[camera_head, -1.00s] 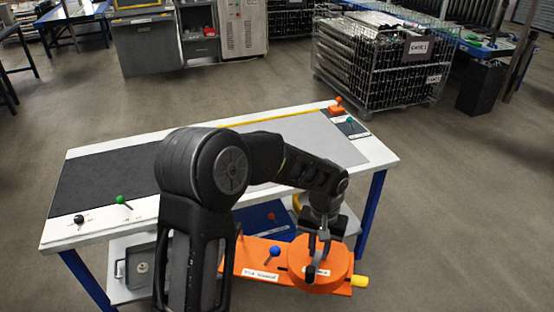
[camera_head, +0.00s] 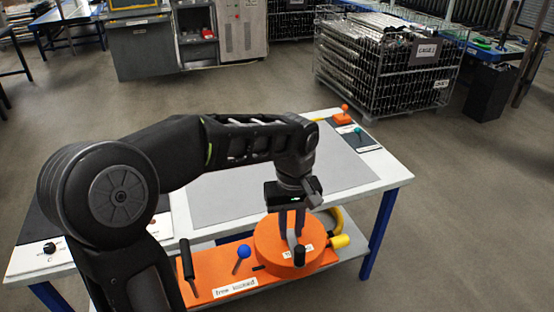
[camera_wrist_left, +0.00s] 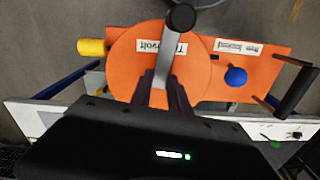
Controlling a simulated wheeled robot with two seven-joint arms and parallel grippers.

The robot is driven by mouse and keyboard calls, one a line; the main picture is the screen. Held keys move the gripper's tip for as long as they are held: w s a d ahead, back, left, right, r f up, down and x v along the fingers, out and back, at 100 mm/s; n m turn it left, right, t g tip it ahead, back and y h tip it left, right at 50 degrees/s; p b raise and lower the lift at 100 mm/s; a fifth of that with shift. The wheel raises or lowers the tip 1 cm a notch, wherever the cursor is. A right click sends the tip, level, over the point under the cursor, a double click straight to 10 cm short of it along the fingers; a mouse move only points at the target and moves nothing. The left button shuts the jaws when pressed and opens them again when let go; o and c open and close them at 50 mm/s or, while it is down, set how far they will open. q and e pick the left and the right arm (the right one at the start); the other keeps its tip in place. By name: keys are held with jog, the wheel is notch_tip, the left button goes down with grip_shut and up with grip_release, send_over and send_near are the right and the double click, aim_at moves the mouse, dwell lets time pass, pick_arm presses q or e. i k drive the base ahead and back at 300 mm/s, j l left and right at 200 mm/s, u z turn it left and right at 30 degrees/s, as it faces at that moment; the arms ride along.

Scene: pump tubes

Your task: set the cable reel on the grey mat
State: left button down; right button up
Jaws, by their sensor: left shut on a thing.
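The cable reel is an orange drum (camera_head: 268,240) on a long orange base with white labels, a blue ball knob (camera_head: 243,252), a black handle (camera_head: 187,262) and a yellow plug (camera_head: 340,241). My left gripper (camera_head: 292,228) comes down over the drum. In the left wrist view, its fingers (camera_wrist_left: 162,90) are shut on the grey crank arm across the drum (camera_wrist_left: 135,65). The reel shows in front of the table's near edge, above the lower shelf; the gap below it is unclear. The light grey mat (camera_head: 235,198) lies bare on the tabletop behind it. My right gripper is out of view.
The white table (camera_head: 393,172) has blue legs. An orange block with a red knob (camera_head: 346,112) and a plate with a teal knob (camera_head: 360,134) are at its far right. A black knob (camera_head: 49,248) is at left. A wire cage (camera_head: 385,65) stands behind.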

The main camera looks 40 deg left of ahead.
aim_at(265, 175)
jog(key=i+j, duration=1.25)
